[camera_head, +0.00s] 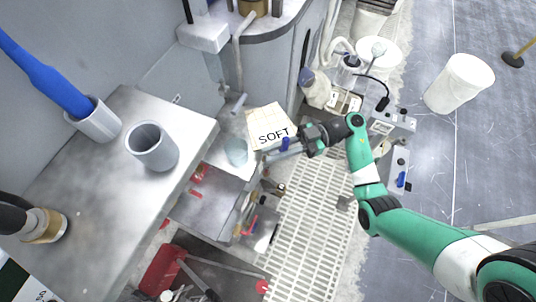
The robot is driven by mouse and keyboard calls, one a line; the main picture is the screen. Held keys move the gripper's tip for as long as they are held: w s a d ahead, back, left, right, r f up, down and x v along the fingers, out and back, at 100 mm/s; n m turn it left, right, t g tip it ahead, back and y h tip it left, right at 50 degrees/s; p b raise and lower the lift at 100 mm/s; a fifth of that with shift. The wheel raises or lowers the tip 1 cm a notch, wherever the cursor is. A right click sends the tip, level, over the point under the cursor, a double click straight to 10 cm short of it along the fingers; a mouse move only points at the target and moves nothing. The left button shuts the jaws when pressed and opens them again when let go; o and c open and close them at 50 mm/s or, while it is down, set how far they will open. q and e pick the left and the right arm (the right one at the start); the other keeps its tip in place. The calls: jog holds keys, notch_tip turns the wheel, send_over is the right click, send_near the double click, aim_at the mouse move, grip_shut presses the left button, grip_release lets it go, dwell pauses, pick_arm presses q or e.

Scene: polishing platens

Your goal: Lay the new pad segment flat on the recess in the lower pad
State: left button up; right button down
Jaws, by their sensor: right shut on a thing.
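A beige, flat-looking piece marked SOFT (267,122) is above the left end of the slatted floor, near the middle of the camera_head view. It looks like the pad segment, though the picture does not settle this. My right gripper (284,147), on the green and white arm from the lower right, is shut at the lower right edge of this piece. The fingertips are small and partly hidden, with a blue part beside them. I cannot make out the lower pad or its recess. My left gripper is not in view.
A grey bench (95,235) at the left bears a grey cup (152,146) and a cup with a blue-handled tool (50,78). A rounded machine housing (265,65) stands behind. A white bucket (459,84) stands on the floor at the right. A red container (160,270) is below.

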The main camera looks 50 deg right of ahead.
pick_arm(q)
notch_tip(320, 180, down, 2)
jog(key=shift+b, duration=0.5)
pick_arm(e)
jog(key=shift+w+d+f, duration=0.1)
jog(key=shift+w+f, duration=0.65)
jog(key=shift+f, duration=0.2)
jog(key=f+b, duration=0.3)
jog(key=f, duration=0.1)
jog(key=shift+w, duration=0.25)
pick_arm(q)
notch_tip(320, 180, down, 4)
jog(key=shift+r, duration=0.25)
pick_arm(e)
jog(key=c, duration=0.8)
grip_release()
jog(key=shift+r, duration=0.1)
